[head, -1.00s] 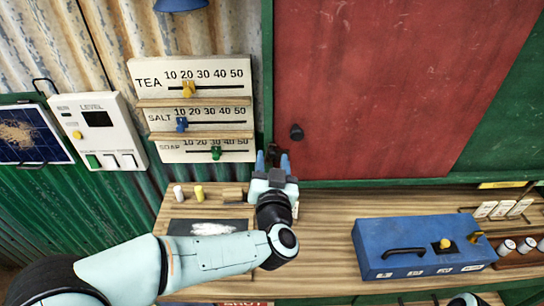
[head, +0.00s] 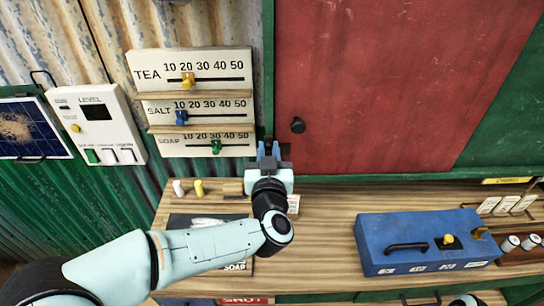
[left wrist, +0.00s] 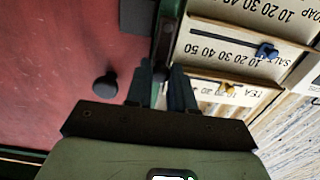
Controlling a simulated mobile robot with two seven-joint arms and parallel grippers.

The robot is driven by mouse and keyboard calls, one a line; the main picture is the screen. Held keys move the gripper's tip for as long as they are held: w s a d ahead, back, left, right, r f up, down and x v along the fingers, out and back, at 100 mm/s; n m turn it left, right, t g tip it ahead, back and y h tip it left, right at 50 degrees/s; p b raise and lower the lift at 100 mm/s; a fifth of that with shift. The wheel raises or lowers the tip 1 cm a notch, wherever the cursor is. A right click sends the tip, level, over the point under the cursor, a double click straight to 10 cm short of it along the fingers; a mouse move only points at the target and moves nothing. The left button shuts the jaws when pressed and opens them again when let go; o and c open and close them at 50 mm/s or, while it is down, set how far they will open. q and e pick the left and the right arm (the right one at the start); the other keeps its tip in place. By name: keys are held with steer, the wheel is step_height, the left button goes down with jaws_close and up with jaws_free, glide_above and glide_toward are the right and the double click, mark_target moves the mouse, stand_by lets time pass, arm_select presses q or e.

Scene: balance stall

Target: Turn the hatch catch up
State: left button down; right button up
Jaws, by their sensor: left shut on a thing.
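The red hatch (head: 400,85) fills the upper right of the head view, with a dark round knob (head: 297,125) near its lower left. The knob also shows in the left wrist view (left wrist: 106,86). The small dark catch (head: 268,141) is at the hatch's left edge, by the green post. My left gripper (head: 269,149) is shut on it with its two blue fingers, which hide most of it. In the left wrist view the fingers (left wrist: 162,74) point at the green post. My right gripper is out of view.
A board with TEA, SALT and SOAP sliders (head: 205,65) hangs close left of the gripper. Below is a wooden counter (head: 325,215) with a blue box (head: 375,235) at right and small cylinders (head: 199,188) at left. The counter's middle is mostly clear.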

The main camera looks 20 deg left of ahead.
arm_select(q)
steer(key=c, duration=1)
jaws_free()
steer(key=b+v, duration=0.1)
steer(key=v, duration=1.2)
steer(key=shift+s+r, duration=0.1)
steer(key=shift+s, duration=0.15)
